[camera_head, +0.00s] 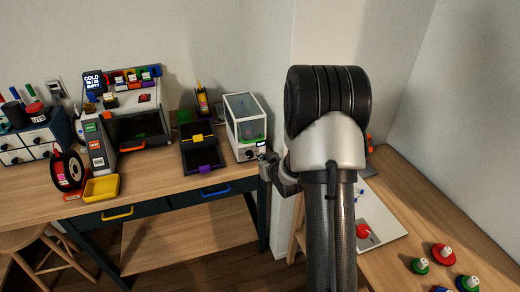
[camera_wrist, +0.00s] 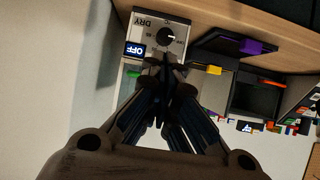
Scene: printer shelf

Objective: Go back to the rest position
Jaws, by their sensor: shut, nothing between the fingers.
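My gripper (camera_wrist: 166,72) shows in the wrist view with its fingertips together and nothing between them. Its tips overlap the front panel of the white dryer box (camera_wrist: 152,28) in that view, just under the black knob marked DRY (camera_wrist: 166,36). I cannot tell whether they touch it. A small display (camera_wrist: 134,49) beside the knob reads OFF. In the head view my wrist and gripper (camera_head: 266,166) are small and dark, just right of the clear-walled dryer box (camera_head: 246,128). My arm stands large in front and hides what is behind it.
Left of the dryer box, a black tray with yellow and purple tabs (camera_head: 202,152), a printer (camera_head: 142,127), a red spool (camera_head: 68,170) and a yellow bin (camera_head: 101,188) crowd the bench. A right-hand table (camera_head: 405,185) holds several colored knobbed pieces. Walls close off the back.

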